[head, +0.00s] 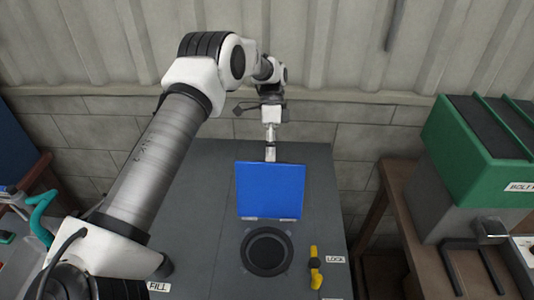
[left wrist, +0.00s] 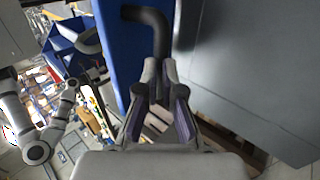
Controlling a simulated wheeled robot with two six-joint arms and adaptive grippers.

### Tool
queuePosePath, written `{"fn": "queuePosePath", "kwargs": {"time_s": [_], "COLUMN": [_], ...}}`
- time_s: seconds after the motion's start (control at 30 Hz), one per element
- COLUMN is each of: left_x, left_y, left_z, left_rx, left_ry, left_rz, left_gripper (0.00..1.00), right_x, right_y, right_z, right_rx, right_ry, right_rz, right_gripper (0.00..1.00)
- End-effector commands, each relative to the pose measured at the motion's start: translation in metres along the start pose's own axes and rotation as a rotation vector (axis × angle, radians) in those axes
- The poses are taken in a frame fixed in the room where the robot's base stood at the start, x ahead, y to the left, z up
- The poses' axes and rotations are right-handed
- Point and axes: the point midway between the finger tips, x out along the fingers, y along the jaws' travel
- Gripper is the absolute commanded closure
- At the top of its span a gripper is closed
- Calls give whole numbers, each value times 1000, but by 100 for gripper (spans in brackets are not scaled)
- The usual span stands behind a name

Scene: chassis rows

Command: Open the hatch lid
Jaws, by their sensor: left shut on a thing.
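The hatch lid (head: 270,190) is a blue square panel that stands raised from the grey cabinet top, with two small pale hinge-like strips along its lower edge. In the left wrist view the blue lid (left wrist: 118,45) shows at the upper left with a dark bent handle (left wrist: 150,16). My left gripper (head: 270,155) is at the lid's far upper edge, partly hidden behind it. Its fingers (left wrist: 160,75) are shut on the handle's end. A white arm, likely my right one, shows at the left of the wrist view; its gripper is not clear.
The cabinet top (head: 205,215) bears a round black port (head: 267,252) and a yellow lever (head: 315,267) near a LOCK label (head: 334,260). A green-topped machine (head: 480,150) stands on a brown table at right. A wall is close behind.

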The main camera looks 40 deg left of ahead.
Motion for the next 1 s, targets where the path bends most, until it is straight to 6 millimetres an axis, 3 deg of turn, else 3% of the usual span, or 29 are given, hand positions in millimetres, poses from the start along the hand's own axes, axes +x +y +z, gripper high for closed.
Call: {"fn": "queuePosePath", "kwargs": {"time_s": [0.03,0.43,0.53,0.57,1.0], "left_x": [29,29,29,29,22], "left_y": [-8,-7,-7,-8,-5], "left_z": [2,2,2,2,3], "left_rx": [-8,-9,-10,-10,-12], "left_ry": [-15,-15,-15,-15,-14], "left_rz": [50,58,57,58,51], "left_gripper": [100,100,63,59,59], "right_x": [7,7,7,7,3], "right_y": [0,0,0,0,0], "right_z": [0,0,0,0,0], "right_rx": [0,0,0,0,0], "right_ry": [0,1,1,1,1], "right_rz": [0,0,0,0,0], "right_gripper": [53,53,53,53,53]}}
